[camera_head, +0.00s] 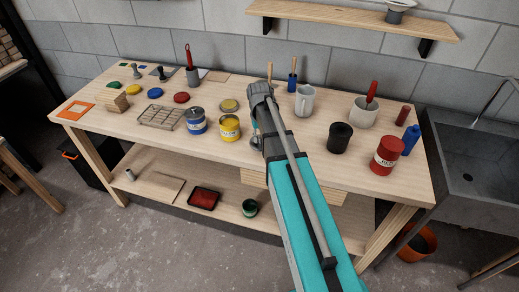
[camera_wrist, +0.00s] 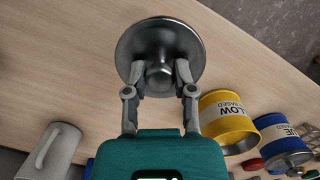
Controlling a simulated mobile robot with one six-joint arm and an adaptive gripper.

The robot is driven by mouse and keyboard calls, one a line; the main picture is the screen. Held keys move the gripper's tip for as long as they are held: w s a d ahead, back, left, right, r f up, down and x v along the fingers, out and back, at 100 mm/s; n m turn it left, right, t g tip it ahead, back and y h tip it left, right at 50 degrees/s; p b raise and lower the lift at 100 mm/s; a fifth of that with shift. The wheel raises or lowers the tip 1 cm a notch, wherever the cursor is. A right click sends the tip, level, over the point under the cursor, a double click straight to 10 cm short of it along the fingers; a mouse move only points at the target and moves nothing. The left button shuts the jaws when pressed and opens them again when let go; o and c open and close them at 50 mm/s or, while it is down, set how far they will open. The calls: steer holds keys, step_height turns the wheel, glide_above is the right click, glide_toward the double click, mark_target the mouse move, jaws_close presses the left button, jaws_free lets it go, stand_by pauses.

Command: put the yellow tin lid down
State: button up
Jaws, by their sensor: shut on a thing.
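My gripper (camera_wrist: 157,76) is shut on the knob of a round grey metal lid (camera_wrist: 135,42), which I take for the yellow tin lid. In the head view my arm hides most of the gripper and lid. I cannot tell whether the lid touches the bench. The yellow tin (camera_head: 229,129) stands left of my gripper on the bench, its top showing yellow and without a lid. It also shows in the wrist view (camera_wrist: 226,112), right of the gripper.
The blue tin (camera_head: 195,123), with a knobbed lid, stands left of the yellow tin. A flat dull-yellow disc (camera_head: 229,105) lies behind. A wire rack (camera_head: 160,117) is further left. A pale mug (camera_head: 304,101) and black pot (camera_head: 340,138) stand right. Bare bench (camera_wrist: 60,75) shows left of the lid.

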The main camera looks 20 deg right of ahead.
mark_target(260, 144)
steer(key=shift+w+d+f+b, duration=0.1)
steer(key=shift+w+f+b, duration=0.4)
steer(key=shift+w+f, duration=0.3)
steer(key=shift+s, duration=0.1)
steer(key=shift+w+f+b, duration=0.5)
steer(key=shift+f+b, duration=0.2)
steer(key=shift+f, duration=0.05)
steer(key=shift+s+f+b, duration=0.1)
steer(key=shift+f+b, duration=1.2)
steer(key=shift+f, duration=0.2)
steer(key=o, duration=0.9)
steer(key=shift+o, duration=0.2)
steer(key=shift+r, duration=0.25)
steer(key=r+p, duration=0.4)
steer(key=w+r+p, duration=0.1)
steer(key=r+p, duration=0.7)
steer(key=shift+w+d, duration=0.1)
steer(key=shift+w, duration=0.1)
